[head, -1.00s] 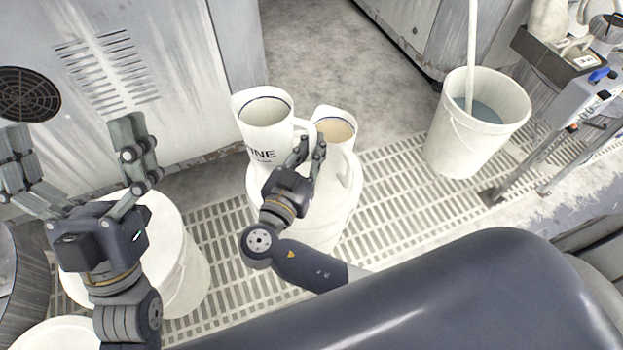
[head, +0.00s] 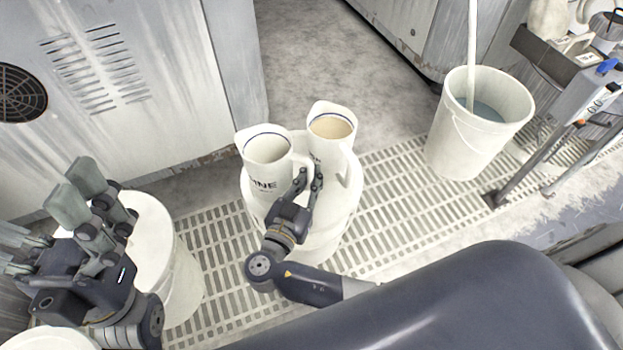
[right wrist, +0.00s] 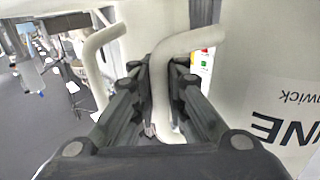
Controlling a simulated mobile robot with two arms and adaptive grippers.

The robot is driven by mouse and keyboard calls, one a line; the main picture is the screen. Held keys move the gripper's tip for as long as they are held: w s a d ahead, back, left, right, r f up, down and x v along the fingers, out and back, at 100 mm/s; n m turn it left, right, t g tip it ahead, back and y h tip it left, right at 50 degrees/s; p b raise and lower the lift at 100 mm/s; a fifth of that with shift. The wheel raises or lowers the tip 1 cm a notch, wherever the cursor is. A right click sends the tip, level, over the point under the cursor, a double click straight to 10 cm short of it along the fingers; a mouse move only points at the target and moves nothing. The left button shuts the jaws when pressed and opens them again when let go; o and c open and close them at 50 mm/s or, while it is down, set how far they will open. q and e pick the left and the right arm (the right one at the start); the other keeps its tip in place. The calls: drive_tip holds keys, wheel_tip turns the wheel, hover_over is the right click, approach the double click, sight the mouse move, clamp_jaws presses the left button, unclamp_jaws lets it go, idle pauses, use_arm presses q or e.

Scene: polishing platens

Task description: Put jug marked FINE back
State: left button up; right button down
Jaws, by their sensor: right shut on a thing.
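The jug marked FINE (head: 264,178) is white with a dark line inside its rim. It stands nearly upright at the left of the white drum's lid (head: 338,208); I cannot tell whether its base touches the lid. My right gripper (head: 309,178) is shut on its handle. In the right wrist view, the handle (right wrist: 162,85) is between the fingers and the jug's upside-down lettering (right wrist: 285,128) is at the right. A second white jug (head: 338,158) with tan contents is close behind and right. My left gripper (head: 42,222) is open and empty at the far left.
A white bucket (head: 455,145) with bluish liquid and a pole stands at the right. Another lidded white drum (head: 185,270) is beside my left gripper. A grey metal cabinet (head: 170,90) stands behind. Grating (head: 390,210) lies clear between drum and bucket.

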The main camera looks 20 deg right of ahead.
drive_tip(key=shift+r, duration=0.1)
drive_tip(key=shift+f, duration=0.2)
drive_tip(key=c, duration=1.6)
unclamp_jaws()
drive_tip(key=shift+r, duration=0.1)
drive_tip(key=shift+r, duration=0.15)
drive_tip(key=p+v, duration=0.1)
drive_tip(key=v, duration=1.1)
